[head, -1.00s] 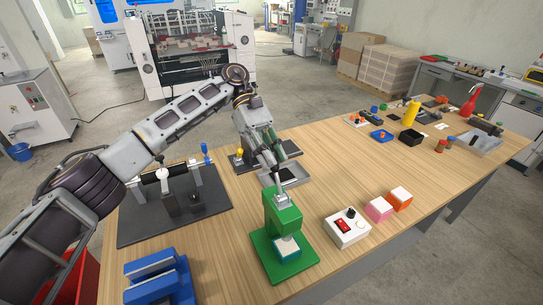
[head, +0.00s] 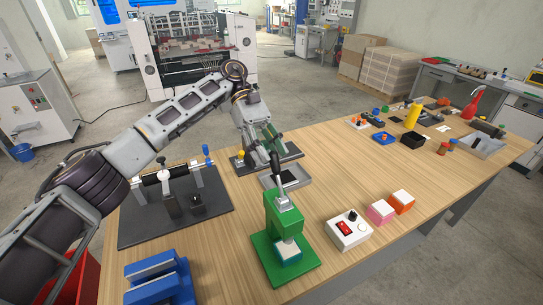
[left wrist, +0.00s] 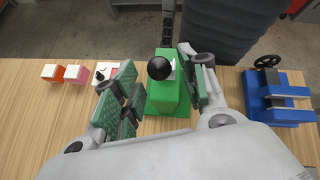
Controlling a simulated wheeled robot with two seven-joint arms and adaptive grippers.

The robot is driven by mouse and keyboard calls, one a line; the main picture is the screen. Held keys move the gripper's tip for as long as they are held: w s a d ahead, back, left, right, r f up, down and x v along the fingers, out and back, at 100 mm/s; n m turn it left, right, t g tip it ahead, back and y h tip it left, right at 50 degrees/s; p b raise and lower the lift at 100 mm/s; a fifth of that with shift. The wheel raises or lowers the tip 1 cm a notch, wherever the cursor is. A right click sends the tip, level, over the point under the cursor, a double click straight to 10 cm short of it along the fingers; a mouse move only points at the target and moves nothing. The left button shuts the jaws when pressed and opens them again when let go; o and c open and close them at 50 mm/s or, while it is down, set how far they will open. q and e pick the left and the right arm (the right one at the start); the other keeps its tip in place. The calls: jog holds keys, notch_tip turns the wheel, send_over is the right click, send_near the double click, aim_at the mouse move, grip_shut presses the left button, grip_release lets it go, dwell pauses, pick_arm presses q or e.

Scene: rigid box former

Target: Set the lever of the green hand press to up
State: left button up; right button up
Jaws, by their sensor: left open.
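The green hand press (head: 283,228) stands on the near part of the wooden table, with a white and teal block (head: 288,251) under its ram. Its lever (head: 277,172) points up from the top of the press and ends in a black knob. My left gripper (head: 267,138) is open, just above and behind the knob. In the left wrist view, the black knob (left wrist: 160,68) shows between the spread green-padded fingers (left wrist: 157,98), apart from both, over the green press body (left wrist: 167,97). My right gripper is not in view.
A white control box (head: 347,231) with a red switch stands right of the press, with pink (head: 380,212) and orange (head: 401,202) blocks beyond. A blue fixture (head: 158,282) and a roller stand on a dark plate (head: 140,232) are to the left. A grey tray (head: 290,178) lies behind.

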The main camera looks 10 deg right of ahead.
pick_arm(q)
jog(key=shift+v, duration=2.85)
notch_tip(320, 180, up, 9)
jog(key=p, duration=0.9)
jog(key=shift+r+p, duration=0.5)
jog(key=shift+f, duration=0.1)
